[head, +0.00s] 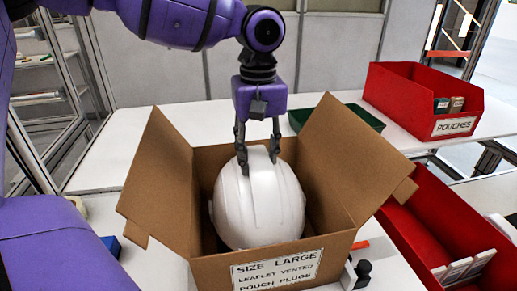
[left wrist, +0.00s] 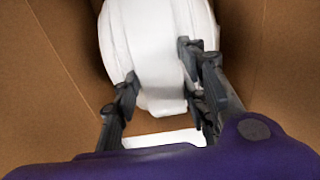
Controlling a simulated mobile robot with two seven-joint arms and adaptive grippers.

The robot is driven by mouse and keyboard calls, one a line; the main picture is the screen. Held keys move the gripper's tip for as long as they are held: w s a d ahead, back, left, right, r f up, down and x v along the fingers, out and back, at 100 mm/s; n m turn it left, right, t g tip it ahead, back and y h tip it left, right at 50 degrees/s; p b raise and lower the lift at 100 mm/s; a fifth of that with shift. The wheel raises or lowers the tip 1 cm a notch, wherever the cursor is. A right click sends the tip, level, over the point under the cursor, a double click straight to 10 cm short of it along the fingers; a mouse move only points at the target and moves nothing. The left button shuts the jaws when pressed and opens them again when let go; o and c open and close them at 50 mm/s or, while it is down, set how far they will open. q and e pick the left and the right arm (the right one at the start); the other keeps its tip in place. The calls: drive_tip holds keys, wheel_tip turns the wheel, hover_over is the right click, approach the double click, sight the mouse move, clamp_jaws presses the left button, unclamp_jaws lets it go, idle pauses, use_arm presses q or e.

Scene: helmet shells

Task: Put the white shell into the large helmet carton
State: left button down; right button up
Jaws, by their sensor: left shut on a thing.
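The white shell (head: 258,205) is a smooth helmet shell inside the opening of the large helmet carton (head: 208,270), in the head view. The carton is brown cardboard with its flaps spread open and a label reading "SIZE LARGE". My left gripper (head: 259,165) comes down from above and is shut on the shell's upper part. In the left wrist view the shell (left wrist: 150,45) lies between the two fingers (left wrist: 160,85), with brown carton walls around it. The shell's lower part is hidden by the carton's front wall, so I cannot tell whether it touches the bottom. My right gripper is not in view.
A red bin labelled "POUCHES" (head: 400,100) stands at the back right. Another red bin (head: 420,235) with white pieces is right of the carton. A green tray (head: 300,118) sits behind the carton. The white table (head: 100,170) is bare at the back left.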

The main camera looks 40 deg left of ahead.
use_arm(q)
drive_tip(key=shift+f+b, duration=0.9)
drive_tip(key=shift+f, duration=1)
drive_tip(key=shift+f+b, duration=0.5)
drive_tip(key=shift+f, duration=0.5)
drive_tip(key=c, duration=1)
unclamp_jaws()
wheel_tip(320, 180, up, 12)
drive_tip(key=shift+f, duration=0.1)
